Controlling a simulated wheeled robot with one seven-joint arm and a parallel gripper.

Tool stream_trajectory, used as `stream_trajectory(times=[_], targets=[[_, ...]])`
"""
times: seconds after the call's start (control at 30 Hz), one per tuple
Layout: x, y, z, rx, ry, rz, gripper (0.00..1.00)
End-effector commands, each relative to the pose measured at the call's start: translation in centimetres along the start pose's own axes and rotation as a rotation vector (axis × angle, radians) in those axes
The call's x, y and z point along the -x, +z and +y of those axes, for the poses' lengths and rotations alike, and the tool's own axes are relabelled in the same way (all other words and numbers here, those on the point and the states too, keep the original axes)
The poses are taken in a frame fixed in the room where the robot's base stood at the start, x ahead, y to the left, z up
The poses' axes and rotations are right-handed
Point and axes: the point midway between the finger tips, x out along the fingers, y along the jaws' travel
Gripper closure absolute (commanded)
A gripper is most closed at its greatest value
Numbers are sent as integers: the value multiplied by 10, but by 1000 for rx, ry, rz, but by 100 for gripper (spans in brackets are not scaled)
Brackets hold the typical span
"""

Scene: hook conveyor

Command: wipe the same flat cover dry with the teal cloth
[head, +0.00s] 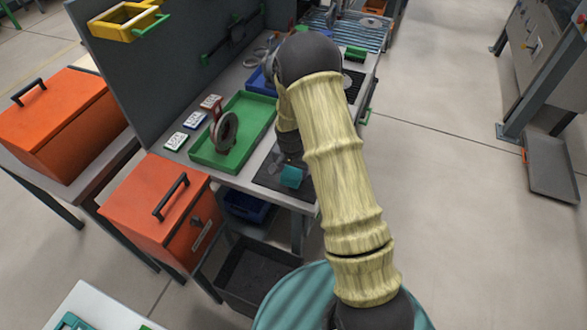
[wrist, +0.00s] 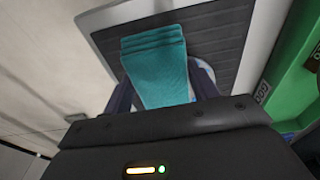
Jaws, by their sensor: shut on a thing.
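The teal cloth (wrist: 155,65) is folded and hangs between the two fingers of my gripper (wrist: 163,88), which is shut on it. In the head view the cloth (head: 291,177) shows below my wrist, over the dark ribbed mat (head: 266,180) near the front of the bench. The mat (wrist: 215,35) fills the background of the wrist view. A pale rounded edge (wrist: 207,69) shows behind the right finger, partly hidden by the cloth and finger. It may be the flat cover, but I cannot tell. Whether the cloth touches anything below is unclear.
A green tray (head: 204,156) holding an upright dark ring (head: 227,131) lies left of the mat. Several small labelled blocks (head: 176,141) sit beyond the tray. An orange cabinet (head: 150,205) stands left of the bench. A grey panel rises behind.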

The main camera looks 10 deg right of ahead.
Motion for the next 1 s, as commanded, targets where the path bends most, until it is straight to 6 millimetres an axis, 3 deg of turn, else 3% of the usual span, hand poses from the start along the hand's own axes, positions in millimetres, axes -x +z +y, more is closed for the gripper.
stream_trajectory(times=[0.33, 1.0], targets=[[-28, 3, 0, 0, 0, -1, 60], [-29, 3, 0, 0, 0, 0, 60]])
